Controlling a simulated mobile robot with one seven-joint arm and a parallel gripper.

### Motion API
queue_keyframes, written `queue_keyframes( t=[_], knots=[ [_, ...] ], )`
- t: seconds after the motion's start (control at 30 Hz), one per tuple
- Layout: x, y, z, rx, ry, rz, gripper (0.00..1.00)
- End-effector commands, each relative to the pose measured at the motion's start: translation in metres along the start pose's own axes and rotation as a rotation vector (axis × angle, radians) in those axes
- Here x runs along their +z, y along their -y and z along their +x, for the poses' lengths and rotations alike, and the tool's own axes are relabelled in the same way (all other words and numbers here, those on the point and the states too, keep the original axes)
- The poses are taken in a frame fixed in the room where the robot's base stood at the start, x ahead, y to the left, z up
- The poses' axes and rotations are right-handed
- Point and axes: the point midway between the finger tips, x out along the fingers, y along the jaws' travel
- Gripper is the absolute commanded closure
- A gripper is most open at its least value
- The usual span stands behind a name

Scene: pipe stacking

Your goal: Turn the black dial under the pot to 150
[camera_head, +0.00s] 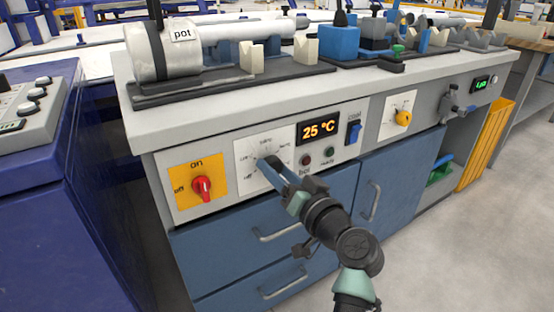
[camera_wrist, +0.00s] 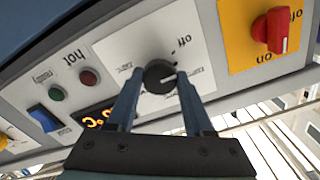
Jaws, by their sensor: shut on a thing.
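The black dial (camera_wrist: 158,76) sits on a white scale panel (camera_wrist: 150,45) and shows clearly in the wrist view. A pale line on its face points to the right there; I cannot tell exactly which marking it meets. My gripper (camera_wrist: 158,80) has its two blue-grey fingers on either side of the dial and is shut on it. In the head view my gripper (camera_head: 270,168) reaches the same panel and mostly hides the dial. The pot (camera_head: 165,52), a metal cylinder with a label, lies on the bench top above. The display (camera_head: 320,129) reads 25 °C.
A red on/off knob (camera_head: 201,188) on a yellow plate is left of the dial. Right of it are a blue rocker switch (camera_head: 354,132), two small round lamps or buttons, and a yellow knob (camera_head: 403,118). Blue drawers with handles (camera_head: 282,283) lie below the panel.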

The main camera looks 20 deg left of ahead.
Motion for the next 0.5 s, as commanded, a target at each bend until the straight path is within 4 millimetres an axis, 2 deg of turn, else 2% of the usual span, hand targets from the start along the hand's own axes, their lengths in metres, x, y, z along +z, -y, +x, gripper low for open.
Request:
queue_keyframes(
  t=[0.5],
  knots=[
    [-0.0016,0.0018,-0.0004,0.001,0.005,0.495,1.0]
  ],
)
